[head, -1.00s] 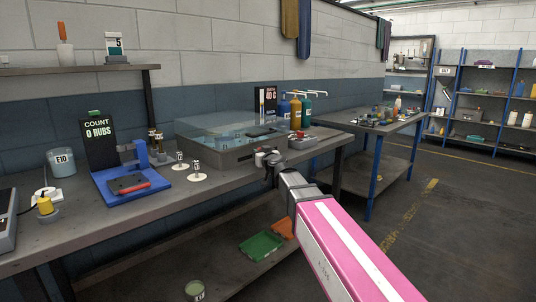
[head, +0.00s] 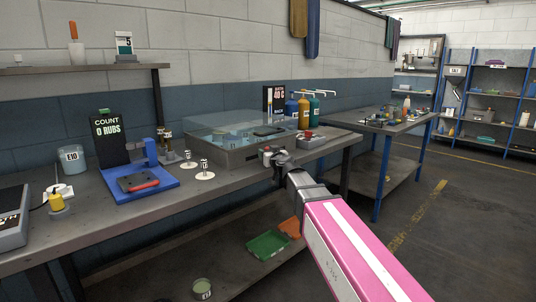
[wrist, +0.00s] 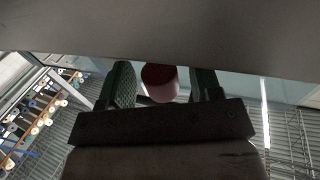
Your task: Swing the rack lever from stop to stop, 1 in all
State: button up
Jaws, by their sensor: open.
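The glass-walled bath with a grey base (head: 232,158) stands on the bench. At its front right corner is a small lever knob, reddish and pale (head: 267,152), which I take to be the rack lever. My gripper (head: 276,158) is at the bench's front edge beside this knob. In the wrist view, the round dull-red knob end (wrist: 160,80) sits between the two open fingers (wrist: 164,85), with gaps on both sides. The lever's shaft and pivot are hidden.
A blue rubbing stand (head: 140,182) and a sign reading "COUNT 0 RUBS" (head: 107,128) are to the left. A grey surface crosses the wrist view's top.

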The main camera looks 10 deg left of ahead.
jog(key=v, duration=1)
jog(key=shift+s, duration=0.2)
jog(key=shift+w, duration=0.15)
jog(key=c, duration=0.7)
jog(key=w+r+g+y, duration=0.1)
jog(key=w+a+r+n+g+y, duration=0.1)
jog(key=w, duration=0.1)
jog(key=w+a+n+g, duration=0.1)
jog(key=shift+w+r+g+y, duration=0.4)
grip_shut()
jog(key=w+d+r+g+h, duration=0.4)
jog(key=w+d+r+g, duration=0.3)
jog(key=d+g, duration=0.35)
jog(key=shift+m, duration=0.4)
jog(key=x, duration=0.9)
jog(key=shift+s+a+f, duration=0.1)
jog(key=shift+s+a, duration=0.15)
jog(key=shift+s, duration=0.05)
jog(key=a, duration=0.1)
jog(key=s+a, duration=0.1)
jog(key=shift+s+a+f, duration=0.2)
jog(key=shift+a+f, duration=0.1)
jog(key=shift+a, duration=0.1)
jog(key=shift+s+a, duration=0.25)
jog(key=shift+a, duration=0.3)
